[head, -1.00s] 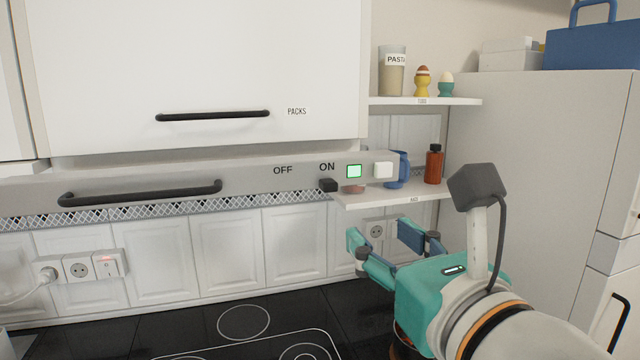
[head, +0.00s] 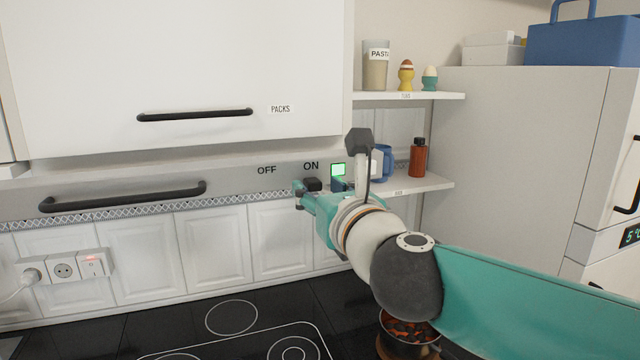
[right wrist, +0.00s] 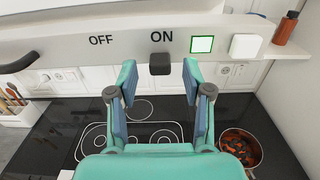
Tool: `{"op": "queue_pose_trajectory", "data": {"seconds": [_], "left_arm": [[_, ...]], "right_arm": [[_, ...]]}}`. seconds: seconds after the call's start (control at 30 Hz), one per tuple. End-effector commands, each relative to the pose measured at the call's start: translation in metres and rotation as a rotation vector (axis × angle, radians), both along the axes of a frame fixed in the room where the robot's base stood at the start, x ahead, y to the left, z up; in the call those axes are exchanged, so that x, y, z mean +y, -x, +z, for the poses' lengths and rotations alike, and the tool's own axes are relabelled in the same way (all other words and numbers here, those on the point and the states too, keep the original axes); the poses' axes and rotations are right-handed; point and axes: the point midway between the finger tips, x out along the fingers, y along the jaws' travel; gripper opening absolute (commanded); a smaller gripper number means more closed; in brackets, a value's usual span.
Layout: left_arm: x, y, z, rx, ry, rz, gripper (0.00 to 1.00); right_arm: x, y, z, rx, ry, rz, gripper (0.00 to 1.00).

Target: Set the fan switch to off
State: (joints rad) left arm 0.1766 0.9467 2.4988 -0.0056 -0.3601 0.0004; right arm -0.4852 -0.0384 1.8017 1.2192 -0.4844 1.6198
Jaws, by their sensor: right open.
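The fan switch is a small black slider knob (head: 312,184) on the grey hood panel (head: 225,182). It stands under the ON label, right of the OFF label. In the right wrist view the knob (right wrist: 159,64) is just ahead of my right gripper (right wrist: 158,75), about midway between its fingertips. My right gripper is open and holds nothing. In the head view my right gripper (head: 318,188) is up at the panel by the knob, partly hidden by its own wrist. A square green light (head: 338,169) is lit right of ON. My left gripper is not in view.
A black bar handle (head: 125,197) sticks out of the panel to the left. Right of the panel, a shelf (head: 425,184) holds a blue mug (head: 383,160) and a red-brown bottle (head: 418,158). A pot (head: 408,330) stands on the black hob (head: 190,330) below.

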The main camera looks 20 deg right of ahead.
Motion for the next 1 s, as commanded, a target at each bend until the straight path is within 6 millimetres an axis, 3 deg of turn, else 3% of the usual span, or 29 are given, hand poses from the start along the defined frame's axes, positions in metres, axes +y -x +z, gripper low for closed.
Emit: {"op": "queue_pose_trajectory", "data": {"seconds": [0.17,0.47,0.77,1.0], "left_arm": [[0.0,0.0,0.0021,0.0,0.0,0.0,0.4],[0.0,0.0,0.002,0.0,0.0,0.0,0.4],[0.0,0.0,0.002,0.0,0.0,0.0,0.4],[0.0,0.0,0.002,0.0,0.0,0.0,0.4]], "right_arm": [[0.0002,-0.0126,-0.0002,0.001,0.0,0.0,0.5],[0.001,-0.014,-0.0002,0.0,0.0,0.001,0.5],[0.0012,-0.0138,-0.0002,0.0,0.0,0.001,0.0],[0.0012,-0.0137,-0.0001,0.0,0.0,0.001,0.0]]}}
